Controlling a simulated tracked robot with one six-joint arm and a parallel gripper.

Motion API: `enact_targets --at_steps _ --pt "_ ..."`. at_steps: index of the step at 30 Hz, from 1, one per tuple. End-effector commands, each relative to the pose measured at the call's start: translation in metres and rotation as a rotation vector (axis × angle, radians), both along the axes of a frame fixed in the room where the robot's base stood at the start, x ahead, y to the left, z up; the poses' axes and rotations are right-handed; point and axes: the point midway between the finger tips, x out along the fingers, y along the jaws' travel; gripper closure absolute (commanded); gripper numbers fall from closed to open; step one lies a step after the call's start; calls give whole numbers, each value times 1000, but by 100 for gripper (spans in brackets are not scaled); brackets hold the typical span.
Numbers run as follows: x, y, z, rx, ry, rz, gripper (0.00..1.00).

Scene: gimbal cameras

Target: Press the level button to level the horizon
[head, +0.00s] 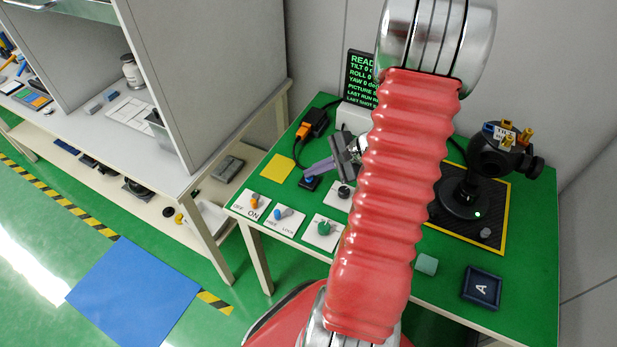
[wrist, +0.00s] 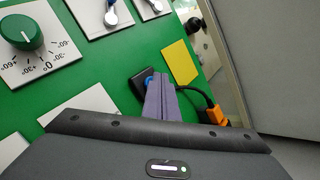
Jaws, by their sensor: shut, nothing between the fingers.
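A small black box with a blue button (head: 309,180) sits on the green table. The wrist view shows the blue button (wrist: 149,81) partly hidden by my fingers. My gripper (head: 309,171) is shut and empty, its purple fingers pointing down at the button. In the wrist view my gripper (wrist: 158,80) has its tips right at the button; I cannot tell whether they touch it. The black screen (head: 361,78) at the back shows tilt, roll and yaw starting with 0, partly hidden by my arm. The gimbal camera (head: 494,160) stands on a black pad with yellow edges.
A yellow card (head: 277,167) and an orange plug (head: 303,131) lie by the button. A dark tray marked A (head: 468,300) is at the front right.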

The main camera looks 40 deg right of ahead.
Motion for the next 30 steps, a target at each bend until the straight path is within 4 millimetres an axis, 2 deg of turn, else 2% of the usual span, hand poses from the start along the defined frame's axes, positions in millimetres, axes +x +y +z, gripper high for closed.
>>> enact_targets --at_steps 13,25,30 --pt "0 0 16 -1 -1 0 100" --pt "0 0 19 0 0 0 100" --pt "0 0 28 -2 -1 0 100"
